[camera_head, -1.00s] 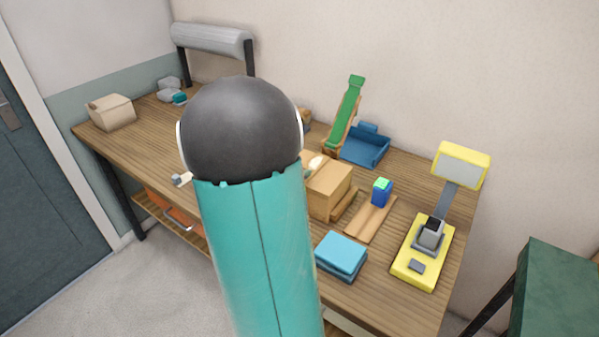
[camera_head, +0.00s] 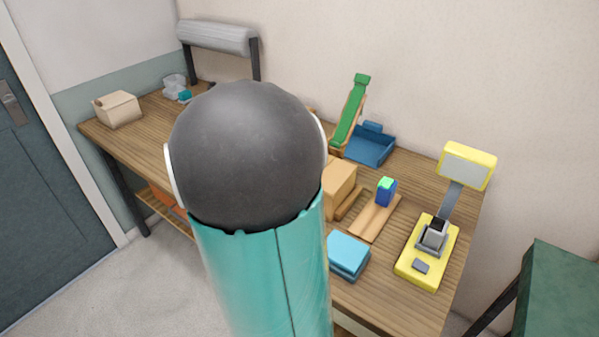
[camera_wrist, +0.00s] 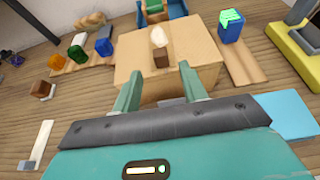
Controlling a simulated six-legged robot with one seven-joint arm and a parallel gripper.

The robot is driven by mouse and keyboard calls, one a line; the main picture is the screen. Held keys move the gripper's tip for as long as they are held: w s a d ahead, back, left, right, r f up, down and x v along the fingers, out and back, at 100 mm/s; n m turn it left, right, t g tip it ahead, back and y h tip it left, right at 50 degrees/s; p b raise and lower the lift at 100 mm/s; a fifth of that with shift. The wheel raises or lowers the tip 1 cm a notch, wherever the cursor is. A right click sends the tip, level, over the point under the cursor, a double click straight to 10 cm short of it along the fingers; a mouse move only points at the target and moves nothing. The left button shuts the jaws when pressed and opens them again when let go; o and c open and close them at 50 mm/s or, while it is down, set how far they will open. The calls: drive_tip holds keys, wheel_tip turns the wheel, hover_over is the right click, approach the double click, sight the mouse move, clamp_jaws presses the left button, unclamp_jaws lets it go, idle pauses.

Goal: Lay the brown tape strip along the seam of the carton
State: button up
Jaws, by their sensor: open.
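The tan carton (camera_wrist: 205,72) stands just ahead of my gripper in the wrist view; part of it shows right of my arm in the head view (camera_head: 341,184). My gripper (camera_wrist: 159,72) is open, its two green fingers apart and empty in front of the carton's near side. A small brown piece (camera_wrist: 161,58) and a pale rounded piece (camera_wrist: 158,36) sit on the carton between the fingertips. I cannot tell whether the brown piece is the tape strip. The seam is not clear. My gripper is hidden behind my arm in the head view.
A blue block with a green top (camera_wrist: 231,27) stands on a wooden board right of the carton. Cyan stacked pads (camera_head: 348,255) and a yellow scale (camera_head: 428,250) lie nearer and right. Small coloured blocks (camera_wrist: 78,54) and a brown cube (camera_wrist: 40,89) are to the left.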

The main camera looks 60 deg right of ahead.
drive_tip(key=w+a+r+m+t+y, duration=0.1)
drive_tip(key=a+m+y, duration=0.3)
drive_tip(key=a, duration=1)
drive_tip(key=a+r+m+t+y, duration=0.4)
drive_tip(key=a+m+y, duration=0.1)
drive_tip(key=a, duration=0.9)
drive_tip(key=w+a+r+m+t+y, duration=0.1)
drive_tip(key=a+m, duration=0.6)
drive_tip(key=a, duration=0.7)
wheel_tip(320, 180, up, 2)
drive_tip(key=t+y, duration=0.1)
drive_tip(key=y, duration=0.2)
drive_tip(key=shift+w+a+r+t, duration=0.15)
drive_tip(key=shift+w+r+t, duration=0.1)
drive_tip(key=shift+w+t, duration=0.15)
